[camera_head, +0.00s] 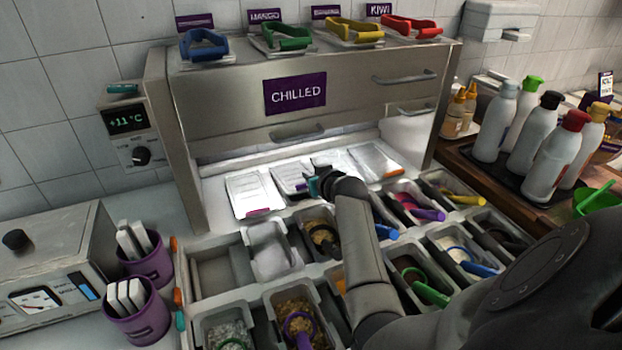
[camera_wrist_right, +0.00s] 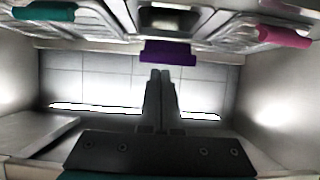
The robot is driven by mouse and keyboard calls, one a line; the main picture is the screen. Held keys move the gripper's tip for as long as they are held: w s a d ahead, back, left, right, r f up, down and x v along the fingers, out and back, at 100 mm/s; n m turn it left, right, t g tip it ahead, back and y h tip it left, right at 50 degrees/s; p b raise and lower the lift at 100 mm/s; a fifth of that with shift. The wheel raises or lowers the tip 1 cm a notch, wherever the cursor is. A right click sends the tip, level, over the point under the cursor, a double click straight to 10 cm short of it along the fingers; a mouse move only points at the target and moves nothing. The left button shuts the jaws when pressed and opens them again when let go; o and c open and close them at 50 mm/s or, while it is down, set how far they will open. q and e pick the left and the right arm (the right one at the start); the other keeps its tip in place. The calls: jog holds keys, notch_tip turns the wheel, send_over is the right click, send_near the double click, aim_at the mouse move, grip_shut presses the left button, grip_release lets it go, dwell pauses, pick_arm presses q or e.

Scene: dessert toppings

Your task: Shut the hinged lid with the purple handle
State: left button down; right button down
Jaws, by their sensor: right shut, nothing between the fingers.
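The purple handle (camera_wrist_right: 168,52) shows in the wrist view, at the edge of a lid in the row beneath the chilled cabinet. In the head view my right gripper and arm largely hide this lid, and I cannot tell its angle. My right gripper (camera_head: 310,187) reaches over the bins to the lid row. In the wrist view its fingers (camera_wrist_right: 161,73) are together and empty, with tips just short of the purple handle. I cannot tell whether they touch it. My left gripper is not in view.
A neighbouring lid has a pink handle (camera_wrist_right: 285,37), another a teal handle (camera_wrist_right: 43,12). The chilled cabinet (camera_head: 225,105) overhangs the lids. Several topping bins with scoops fill the front, including a purple scoop (camera_head: 298,325). Bottles (camera_head: 494,120) stand at right, purple cups (camera_head: 148,265) at left.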

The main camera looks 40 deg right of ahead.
jog(key=shift+s+f, duration=0.2)
jog(key=f, duration=0.1)
jog(key=s+f, duration=0.1)
jog(key=f, duration=0.1)
jog(key=f+b, duration=0.1)
jog(key=shift+s+a+f, duration=0.15)
jog(key=shift+a, duration=0.1)
jog(key=shift+f, duration=0.2)
jog(key=shift+s+a, duration=0.1)
jog(key=shift+s, duration=0.1)
jog(key=p+v, duration=0.4)
jog(key=v, duration=1.1)
jog(key=shift+r, duration=0.3)
jog(key=shift+r, duration=0.1)
